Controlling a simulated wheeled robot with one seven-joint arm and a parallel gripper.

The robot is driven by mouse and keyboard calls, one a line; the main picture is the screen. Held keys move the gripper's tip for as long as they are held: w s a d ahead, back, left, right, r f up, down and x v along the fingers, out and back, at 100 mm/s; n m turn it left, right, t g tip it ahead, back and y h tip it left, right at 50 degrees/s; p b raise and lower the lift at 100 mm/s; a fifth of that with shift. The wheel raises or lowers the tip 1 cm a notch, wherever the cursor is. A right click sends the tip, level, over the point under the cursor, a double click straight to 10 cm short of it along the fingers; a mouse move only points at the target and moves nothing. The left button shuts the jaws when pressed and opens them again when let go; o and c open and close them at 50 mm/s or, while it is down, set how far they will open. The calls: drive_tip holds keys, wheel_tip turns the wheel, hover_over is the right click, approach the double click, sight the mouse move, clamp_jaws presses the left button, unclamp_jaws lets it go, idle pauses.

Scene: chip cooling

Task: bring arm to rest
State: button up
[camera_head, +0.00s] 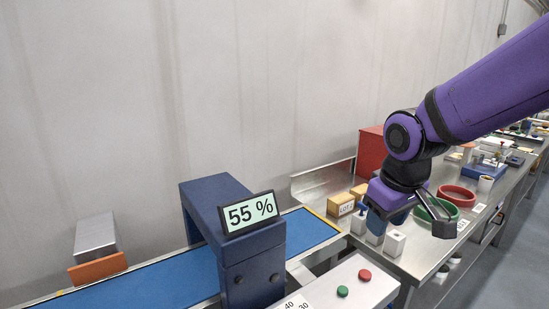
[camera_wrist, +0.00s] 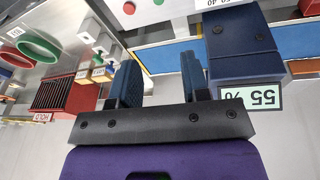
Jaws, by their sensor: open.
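My gripper (camera_head: 412,212) hangs at the end of my purple arm over the near part of the steel bench in the head view. In the wrist view my gripper (camera_wrist: 159,75) shows two dark blue fingers standing well apart, with nothing between them. In the head view it partly hides the white blocks and the green ring (camera_head: 436,210) behind it. I cannot tell its exact height above the bench.
A blue conveyor belt (camera_head: 165,283) passes under a blue housing (camera_head: 253,272) with a "55 %" display (camera_head: 250,213). A panel with red (camera_head: 365,275) and green buttons is in front. The steel bench (camera_head: 420,258) holds white blocks, tan boxes (camera_head: 340,204), a red ring (camera_head: 457,196) and a red box (camera_head: 370,150).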

drive_tip(key=s+d+r+m+t, duration=0.1)
drive_tip(key=s+d+r+m, duration=0.1)
drive_tip(key=s+d+r, duration=0.2)
drive_tip(key=s+d+r+m+t, duration=0.1)
drive_tip(key=s+d+r+m, duration=0.2)
drive_tip(key=s+d, duration=0.3)
drive_tip(key=s+r, duration=0.1)
drive_tip(key=s, duration=0.3)
drive_tip(key=shift+s+r, duration=0.2)
drive_tip(key=shift+r, duration=0.2)
